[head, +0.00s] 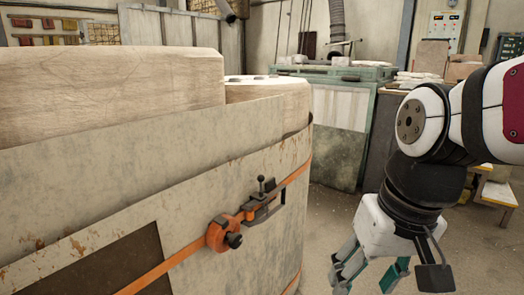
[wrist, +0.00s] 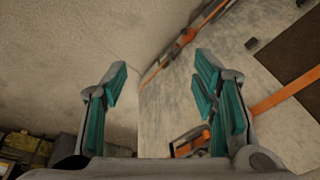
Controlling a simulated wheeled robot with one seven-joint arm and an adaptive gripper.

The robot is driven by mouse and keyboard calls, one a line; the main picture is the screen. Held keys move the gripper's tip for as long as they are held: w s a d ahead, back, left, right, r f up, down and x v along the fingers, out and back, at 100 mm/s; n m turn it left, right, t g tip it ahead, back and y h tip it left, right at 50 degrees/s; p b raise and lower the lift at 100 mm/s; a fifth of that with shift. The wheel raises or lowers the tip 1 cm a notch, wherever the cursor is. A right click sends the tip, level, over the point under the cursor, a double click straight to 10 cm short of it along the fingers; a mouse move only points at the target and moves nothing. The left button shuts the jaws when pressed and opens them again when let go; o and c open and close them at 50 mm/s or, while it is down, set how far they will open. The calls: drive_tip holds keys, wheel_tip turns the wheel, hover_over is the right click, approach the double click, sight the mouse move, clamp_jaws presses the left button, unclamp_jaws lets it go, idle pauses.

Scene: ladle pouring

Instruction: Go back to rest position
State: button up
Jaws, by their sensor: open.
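My gripper (head: 368,276) hangs pointing down at the lower right of the head view, to the right of a large strapped container and apart from it. In the wrist view, my gripper (wrist: 162,80) has its two teal-padded fingers spread wide with nothing between them. No ladle shows in either view.
The container's worn metal panel (head: 110,210) fills the left, with an orange strap and clamp (head: 222,233) across it. Pale blocks (head: 110,90) rise behind the panel. A green-topped workbench (head: 345,110) stands at the back. Bare floor (head: 325,215) lies between container and arm.

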drive_tip(key=s+d+r+t+h, duration=0.1)
drive_tip(key=s+d+r+t, duration=0.2)
drive_tip(key=s+d+t, duration=0.15)
drive_tip(key=s+f+g, duration=0.4)
drive_tip(key=s+g, duration=0.2)
drive_tip(key=s, duration=0.5)
wheel_tip(320, 180, up, 28)
drive_tip(key=t+p, duration=0.3)
drive_tip(key=p, duration=2.4)
drive_tip(key=shift+d+r+t, duration=0.15)
drive_tip(key=shift+r+t, duration=0.05)
drive_tip(key=shift+t, duration=0.15)
